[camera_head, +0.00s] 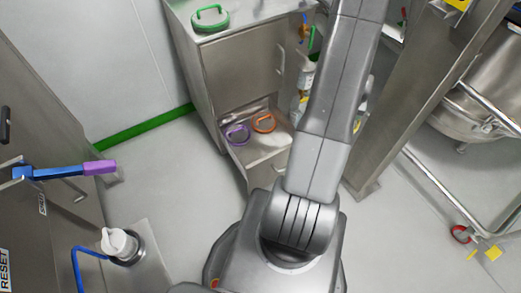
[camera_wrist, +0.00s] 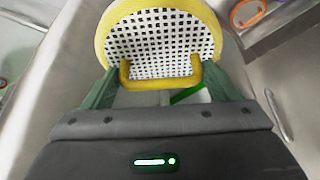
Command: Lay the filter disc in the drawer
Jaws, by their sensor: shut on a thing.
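A filter disc with a yellow rim, a black-and-white mesh face (camera_wrist: 160,35) and a yellow loop handle fills the upper middle of the wrist view. My gripper (camera_wrist: 161,84), with green fingers, is shut on this handle. In the head view my gripper and the held disc are not visible. The drawer (camera_head: 270,144) stands open low in the steel cabinet, with a purple-handled item (camera_head: 237,134) and an orange-handled item (camera_head: 264,123) inside. Part of the drawer (camera_wrist: 290,20) shows at the upper right of the wrist view, beyond and beside the held disc, with the orange handle (camera_wrist: 247,13).
A green-handled disc (camera_head: 210,18) lies on the cabinet top. Bottles (camera_head: 304,85) stand right of the drawer. A steel post (camera_head: 405,100) and a vessel on a tubular frame (camera_head: 475,95) are at right. Floor (camera_head: 170,160) left of the drawer is clear.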

